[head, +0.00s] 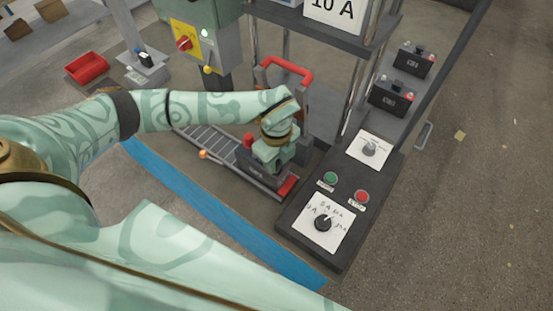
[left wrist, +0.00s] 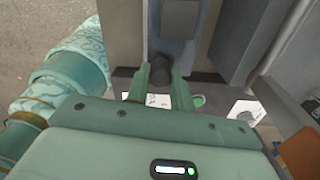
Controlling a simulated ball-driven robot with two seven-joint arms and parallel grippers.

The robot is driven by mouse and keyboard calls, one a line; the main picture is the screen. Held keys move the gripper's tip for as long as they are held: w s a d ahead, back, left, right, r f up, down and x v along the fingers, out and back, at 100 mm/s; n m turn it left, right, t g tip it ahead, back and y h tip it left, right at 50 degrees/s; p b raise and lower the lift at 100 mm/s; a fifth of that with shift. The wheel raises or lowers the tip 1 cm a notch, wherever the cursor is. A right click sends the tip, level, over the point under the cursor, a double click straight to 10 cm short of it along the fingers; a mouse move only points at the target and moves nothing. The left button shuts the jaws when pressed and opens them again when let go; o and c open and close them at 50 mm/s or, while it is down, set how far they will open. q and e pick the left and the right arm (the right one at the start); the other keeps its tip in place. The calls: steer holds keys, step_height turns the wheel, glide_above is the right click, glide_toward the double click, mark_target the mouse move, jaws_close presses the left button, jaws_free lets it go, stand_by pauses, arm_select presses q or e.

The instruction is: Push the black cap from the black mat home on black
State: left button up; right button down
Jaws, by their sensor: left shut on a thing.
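My left gripper (head: 272,158) is low over a dark battery (head: 256,173) on the roller track in the head view. In the left wrist view its two fingers (left wrist: 160,85) are shut on a dark round piece, which looks like the black cap (left wrist: 160,66). The gripper hides this cap in the head view. A red cap (head: 248,140) stands on the battery just left of the gripper. The black post is hidden, so I cannot tell whether the held cap touches it. I cannot make out the black mat. My right gripper is not in view.
A control panel (head: 293,224) with knobs and green and red buttons stands close right of the gripper. A red handle frame (head: 290,67) rises behind it. Two dark batteries (head: 392,95) sit at the upper right. A red bin (head: 87,68) is at the upper left.

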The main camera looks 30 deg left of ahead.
arm_select(q)
steer(key=shift+f, duration=0.45)
stand_by(0.5)
steer(key=o, duration=1.5)
steer(key=shift+r, duration=0.1)
step_height(320, 180, up, 7)
steer(key=p, duration=0.6)
